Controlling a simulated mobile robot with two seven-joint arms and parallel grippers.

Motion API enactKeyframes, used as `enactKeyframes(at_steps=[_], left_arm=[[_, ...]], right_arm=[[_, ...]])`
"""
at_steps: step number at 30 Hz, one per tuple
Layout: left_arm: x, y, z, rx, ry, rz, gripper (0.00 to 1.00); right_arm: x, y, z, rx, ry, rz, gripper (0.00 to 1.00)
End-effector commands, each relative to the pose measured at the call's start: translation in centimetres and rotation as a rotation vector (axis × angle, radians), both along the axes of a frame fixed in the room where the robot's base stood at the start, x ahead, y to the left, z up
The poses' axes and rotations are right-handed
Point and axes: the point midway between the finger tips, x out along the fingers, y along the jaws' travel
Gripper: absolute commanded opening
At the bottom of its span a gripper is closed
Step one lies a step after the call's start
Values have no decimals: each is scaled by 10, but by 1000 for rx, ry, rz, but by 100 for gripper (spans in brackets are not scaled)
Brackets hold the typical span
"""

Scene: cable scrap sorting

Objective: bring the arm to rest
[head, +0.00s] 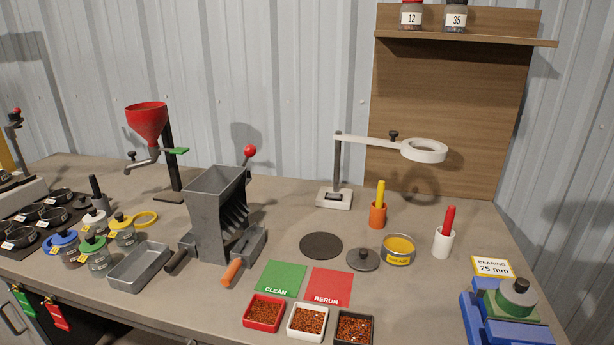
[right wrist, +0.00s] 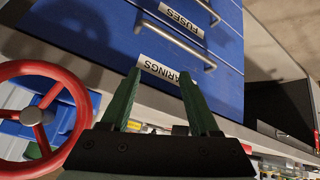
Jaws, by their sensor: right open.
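My right gripper (right wrist: 160,95) shows in the right wrist view with its two green fingers apart and nothing between them. It is in front of blue drawers (right wrist: 140,38) with metal handles, labelled FUSES and BEARINGS. The fingertips overlap the lower drawer label in the picture; I cannot tell how far away the drawer is. Neither of my grippers shows in the head view, and my left gripper is in no view.
A red handwheel (right wrist: 38,115) is close at the left of the right wrist view. In the head view, the workbench (head: 400,300) holds a grey granulator (head: 215,210), a red funnel (head: 147,122), a lamp ring (head: 424,150) and small trays of granules, including a red one (head: 264,313).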

Motion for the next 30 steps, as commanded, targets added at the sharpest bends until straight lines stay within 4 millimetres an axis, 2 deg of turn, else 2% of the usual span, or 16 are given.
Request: enactKeyframes(at_steps=[3,9,12,21,30], left_arm=[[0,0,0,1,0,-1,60],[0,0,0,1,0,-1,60],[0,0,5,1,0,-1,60],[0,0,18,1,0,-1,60],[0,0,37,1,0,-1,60]], right_arm=[[-36,6,-22,43,151,-19,62],[-97,19,-46,108,384,-36,62],[-83,22,-52,115,330,-24,62],[-59,36,-76,160,192,6,62],[-47,55,-106,237,-20,43,62]])
